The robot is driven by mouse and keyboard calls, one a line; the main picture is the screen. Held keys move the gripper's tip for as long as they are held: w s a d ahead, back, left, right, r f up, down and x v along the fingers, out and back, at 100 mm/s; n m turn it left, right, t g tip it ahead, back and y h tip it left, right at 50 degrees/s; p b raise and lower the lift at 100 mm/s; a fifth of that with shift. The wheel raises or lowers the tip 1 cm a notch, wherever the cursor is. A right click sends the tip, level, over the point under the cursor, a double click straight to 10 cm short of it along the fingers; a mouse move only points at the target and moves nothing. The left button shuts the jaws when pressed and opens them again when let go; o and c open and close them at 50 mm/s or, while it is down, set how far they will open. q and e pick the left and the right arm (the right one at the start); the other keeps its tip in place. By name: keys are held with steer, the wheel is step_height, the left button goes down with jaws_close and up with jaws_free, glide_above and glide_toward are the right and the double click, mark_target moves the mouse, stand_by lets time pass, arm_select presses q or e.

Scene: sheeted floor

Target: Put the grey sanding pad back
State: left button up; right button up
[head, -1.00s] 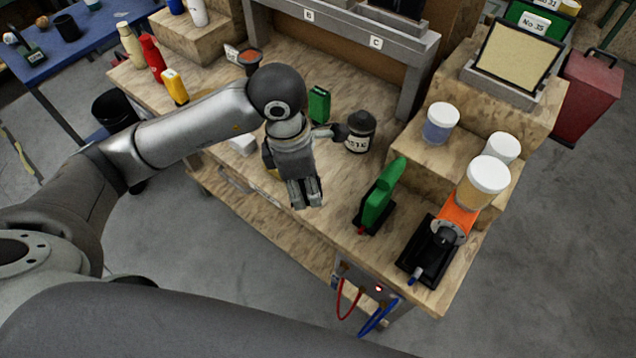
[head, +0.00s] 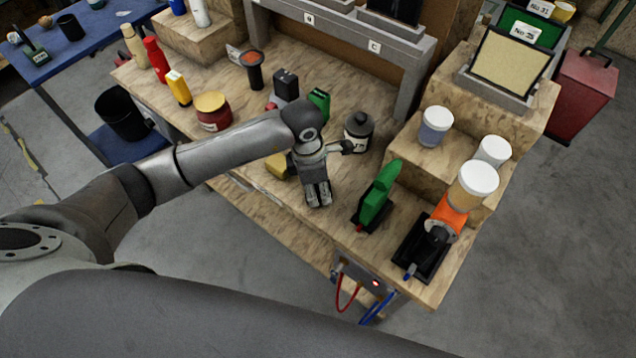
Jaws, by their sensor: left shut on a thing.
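My left gripper (head: 318,199) points down over the front part of the wooden workbench (head: 262,212), left of the green upright tool (head: 378,195). It is shut on a small grey thing, consistent with the grey sanding pad, between its fingers. The fingers and wrist hide most of it, so its shape is unclear. I cannot tell whether it touches the bench. The pad's own place cannot be made out with certainty. A grey rack (head: 400,52) with lettered labels stands at the back of the bench. My right gripper is not in view.
A dark labelled jar (head: 359,131) stands just behind the gripper. A yellow block (head: 278,165) lies left of it, partly hidden. A red jar (head: 213,117) stands farther left. An orange tool (head: 447,222) on a black tray and stepped wooden blocks with white-lidded tubs (head: 474,183) fill the right.

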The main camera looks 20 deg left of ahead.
arm_select(q)
steer(key=o, duration=0.9)
steer(key=shift+r, duration=0.15)
steer(key=shift+w+r, duration=0.1)
steer(key=shift+r, duration=0.2)
steer(key=r+b, duration=0.1)
steer(key=r, duration=0.2)
steer(key=a+r+b, duration=0.1)
steer(key=r, duration=0.3)
steer(key=r+b, duration=0.1)
steer(key=r, duration=0.3)
steer(key=shift+s+a+r, duration=0.1)
steer(key=shift+s+a, duration=0.1)
steer(key=shift+s, duration=0.1)
